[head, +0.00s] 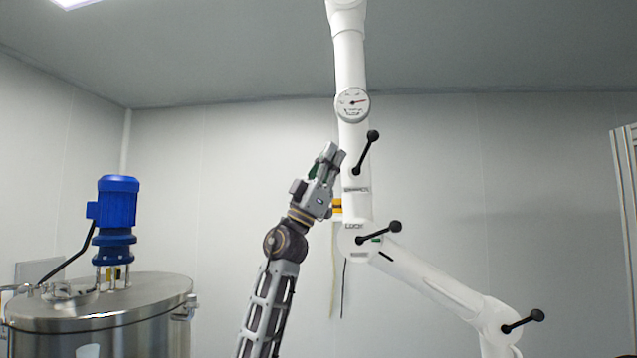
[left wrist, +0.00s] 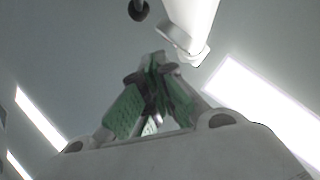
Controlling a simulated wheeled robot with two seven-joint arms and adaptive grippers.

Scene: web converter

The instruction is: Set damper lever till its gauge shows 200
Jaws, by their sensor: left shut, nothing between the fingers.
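My left gripper (head: 335,152) is shut and empty, just left of the duct and this lever, apart from the knob. In the left wrist view the green-padded fingers (left wrist: 154,60) meet at their tips. A dark knob (left wrist: 138,10) and part of the white duct (left wrist: 190,25) show beyond them. My right gripper is out of view.
A second black lever (head: 380,232) sits at the duct joint beside a "LOCK" label, and a third (head: 523,321) at the lower right joint. A steel tank (head: 150,300) with a blue motor (head: 115,215) stands at the left. The space right of the duct looks clear.

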